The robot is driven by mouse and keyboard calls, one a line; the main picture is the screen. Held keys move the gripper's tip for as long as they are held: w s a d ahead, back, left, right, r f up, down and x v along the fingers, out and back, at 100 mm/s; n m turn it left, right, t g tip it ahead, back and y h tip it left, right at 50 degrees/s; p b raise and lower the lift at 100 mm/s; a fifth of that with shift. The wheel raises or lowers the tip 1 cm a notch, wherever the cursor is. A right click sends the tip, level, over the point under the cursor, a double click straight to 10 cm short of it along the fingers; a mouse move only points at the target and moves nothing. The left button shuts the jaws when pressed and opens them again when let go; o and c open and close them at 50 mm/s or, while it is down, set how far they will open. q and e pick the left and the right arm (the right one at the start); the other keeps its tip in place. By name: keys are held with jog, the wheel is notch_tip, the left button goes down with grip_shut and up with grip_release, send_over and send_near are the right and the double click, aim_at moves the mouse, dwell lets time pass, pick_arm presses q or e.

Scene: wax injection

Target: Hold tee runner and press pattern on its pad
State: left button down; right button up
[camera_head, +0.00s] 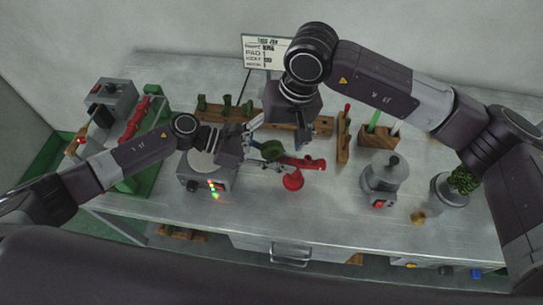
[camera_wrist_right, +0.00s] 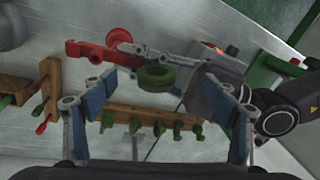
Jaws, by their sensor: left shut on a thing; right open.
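The red tee runner (camera_head: 303,162) has a bar and a round cup-like end that points down in the head view. My left gripper (camera_head: 275,163) is shut on the runner and holds it over the bench; its fingers also show in the right wrist view (camera_wrist_right: 140,50), reaching the red bar (camera_wrist_right: 88,51). A green ring-shaped pattern (camera_wrist_right: 157,77) sits beside the runner, at the left fingers; it also shows in the head view (camera_head: 272,149). I cannot tell whether it touches the pad. My right gripper (camera_wrist_right: 165,92) is open, its fingers apart on either side of the ring and not touching it.
A wooden rack (camera_head: 290,123) with green patterns stands behind the grippers. A scale-like box (camera_head: 208,178) with coloured lights is at left, a grey pot (camera_head: 382,178) at right. A green-framed station (camera_head: 145,165) stands far left.

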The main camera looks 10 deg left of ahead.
pick_arm(q)
jog(key=shift+f, duration=0.15)
pick_arm(e)
jog(key=shift+a+v, duration=0.25)
jog(key=shift+v, duration=0.85)
jog(key=shift+a+v, duration=0.25)
jog(key=shift+v, duration=0.85)
jog(key=shift+w+r, duration=0.1)
pick_arm(q)
jog(key=c, duration=1.8)
grip_release()
